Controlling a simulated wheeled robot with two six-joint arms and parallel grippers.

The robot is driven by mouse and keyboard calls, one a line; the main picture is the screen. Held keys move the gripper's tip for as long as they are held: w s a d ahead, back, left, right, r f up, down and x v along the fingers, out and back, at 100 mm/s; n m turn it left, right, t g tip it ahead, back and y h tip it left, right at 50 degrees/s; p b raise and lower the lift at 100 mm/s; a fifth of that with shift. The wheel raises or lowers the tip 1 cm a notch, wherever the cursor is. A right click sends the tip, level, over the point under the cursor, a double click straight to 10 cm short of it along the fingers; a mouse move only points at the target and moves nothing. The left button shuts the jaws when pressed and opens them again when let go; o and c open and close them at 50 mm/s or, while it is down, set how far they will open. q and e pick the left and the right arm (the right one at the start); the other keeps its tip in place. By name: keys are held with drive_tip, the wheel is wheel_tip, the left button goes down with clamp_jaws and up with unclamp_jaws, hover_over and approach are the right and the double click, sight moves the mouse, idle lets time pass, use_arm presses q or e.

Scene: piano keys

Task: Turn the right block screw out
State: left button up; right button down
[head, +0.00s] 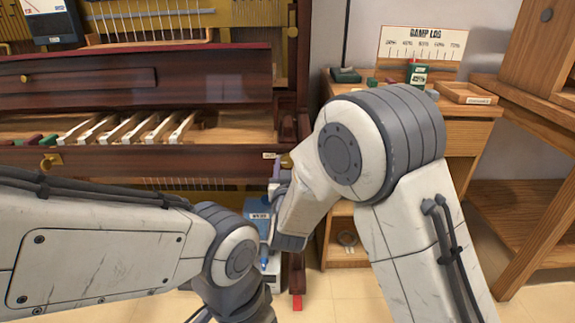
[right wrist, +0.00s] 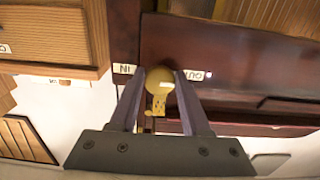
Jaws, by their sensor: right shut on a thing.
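The right block screw, a brass knob (right wrist: 158,80), sits at the dark red piano case between an IN label (right wrist: 124,69) and an OUT label (right wrist: 194,75). My right gripper (right wrist: 157,90) is shut on it, one finger on each side. In the head view the screw (head: 287,161) shows just above my right gripper (head: 277,182), at the right end of the key slip. A matching brass screw (head: 50,161) is at the left end. My left arm crosses the lower left; its fingers are not clear at the bottom edge.
White keys (head: 125,128) lie in the open piano at left. A blue box (head: 257,215) stands below the right gripper. A wooden side desk (head: 455,107) with a small tray (head: 466,93) and a DAMP LOG card (head: 421,45) is at right.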

drive_tip(key=shift+f, duration=0.15)
drive_tip(key=shift+c, duration=2)
unclamp_jaws()
drive_tip(key=shift+s, duration=0.15)
drive_tip(key=s+p, duration=0.2)
drive_tip(key=s, duration=0.8)
